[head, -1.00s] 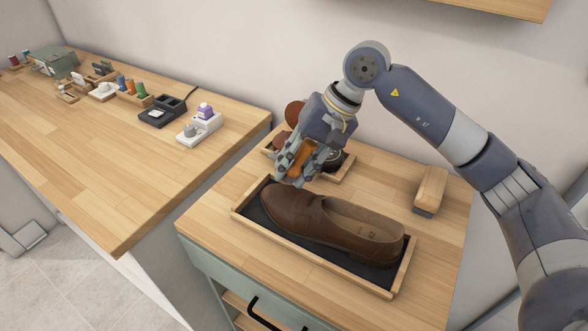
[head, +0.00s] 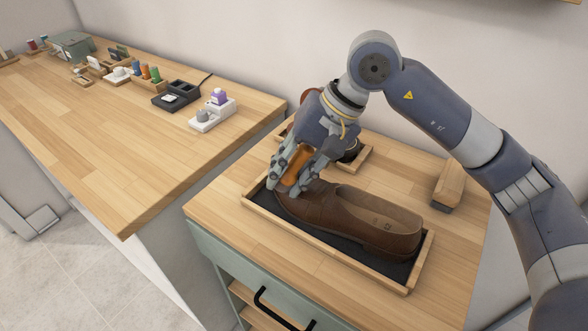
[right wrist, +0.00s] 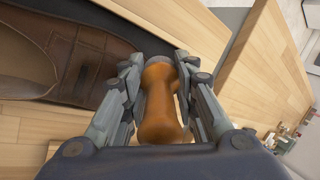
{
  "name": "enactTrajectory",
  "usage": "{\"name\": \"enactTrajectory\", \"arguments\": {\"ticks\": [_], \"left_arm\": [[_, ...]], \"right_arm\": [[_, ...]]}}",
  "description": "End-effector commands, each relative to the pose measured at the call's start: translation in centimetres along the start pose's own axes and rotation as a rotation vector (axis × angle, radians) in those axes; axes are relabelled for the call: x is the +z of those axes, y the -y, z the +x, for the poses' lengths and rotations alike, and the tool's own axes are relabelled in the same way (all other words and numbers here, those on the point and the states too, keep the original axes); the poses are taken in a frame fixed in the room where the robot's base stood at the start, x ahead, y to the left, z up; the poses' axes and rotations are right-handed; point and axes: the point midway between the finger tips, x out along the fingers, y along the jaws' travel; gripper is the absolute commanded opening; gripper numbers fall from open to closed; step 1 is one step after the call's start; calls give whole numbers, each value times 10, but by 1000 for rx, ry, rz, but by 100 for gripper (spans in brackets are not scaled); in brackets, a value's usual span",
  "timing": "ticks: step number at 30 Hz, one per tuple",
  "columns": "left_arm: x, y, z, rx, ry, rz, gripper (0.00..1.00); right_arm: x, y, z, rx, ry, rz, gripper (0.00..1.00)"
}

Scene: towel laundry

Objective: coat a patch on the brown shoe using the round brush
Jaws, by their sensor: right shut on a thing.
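The brown shoe (head: 345,215) lies in a wood-rimmed tray (head: 402,289) with a dark lining, its toe to the left. My right gripper (head: 283,197) is shut on the orange-brown handle of the round brush (head: 298,168), over the toe end of the shoe. In the right wrist view the brush handle (right wrist: 160,103) is between my right fingers (right wrist: 160,75), with the shoe (right wrist: 70,50) to the left. The brush's bristles are mostly hidden, so I cannot tell whether they touch the shoe. My left gripper is not in view.
A rectangular wooden brush (head: 449,185) lies at the back right of the tabletop. A small wooden holder (head: 364,160) with dark round things is behind my gripper, partly hidden. The longer table (head: 120,150) at left bears several small items.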

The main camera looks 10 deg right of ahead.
Motion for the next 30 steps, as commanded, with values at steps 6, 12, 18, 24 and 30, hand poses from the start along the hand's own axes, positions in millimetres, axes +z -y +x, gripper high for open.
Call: {"name": "enactTrajectory", "arguments": {"ticks": [6, 12, 18, 24, 30], "left_arm": [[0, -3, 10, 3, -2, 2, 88], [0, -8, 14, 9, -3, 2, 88], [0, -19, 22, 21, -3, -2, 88], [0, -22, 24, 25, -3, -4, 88], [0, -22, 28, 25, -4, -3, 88]], "right_arm": [[0, -2, 3, 0, -1, 0, 3], [-6, -5, 1, 1, -2, 1, 3], [-20, -14, -3, 1, -1, 3, 3], [-29, -19, -7, 3, -1, 2, 3], [-42, -27, -11, 5, -2, 4, 3]]}}
